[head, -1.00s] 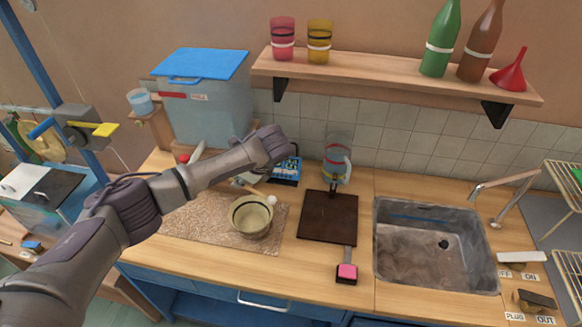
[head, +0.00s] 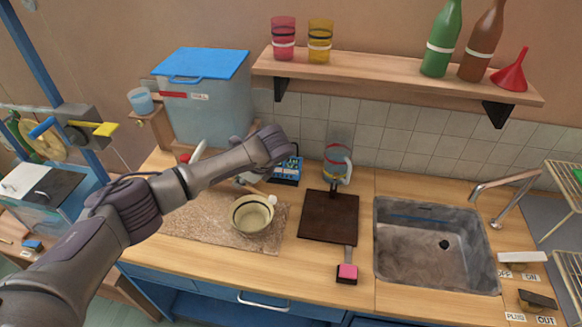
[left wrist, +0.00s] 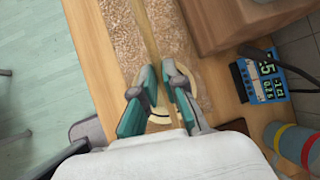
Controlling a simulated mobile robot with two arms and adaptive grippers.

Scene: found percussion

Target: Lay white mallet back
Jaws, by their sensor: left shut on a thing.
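My left gripper (head: 245,182) is low over the counter, just behind and left of the cream bowl (head: 251,215). It is partly hidden by my forearm. In the left wrist view its two teal fingers (left wrist: 159,105) are closed around a thin wooden stick, the mallet handle (left wrist: 149,35). The white mallet head (head: 272,200) shows near the back rim of the bowl. The bowl also shows below the fingers in the left wrist view (left wrist: 190,102). Whether the mallet touches the bowl or mat cannot be told. My right gripper is not in view.
A speckled mat (head: 200,228) lies under the bowl. A blue meter (head: 287,170), a glass jug (head: 337,160) and a dark board (head: 328,218) are to the right. A lidded bin (head: 205,105) stands behind. The sink (head: 430,255) is further right.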

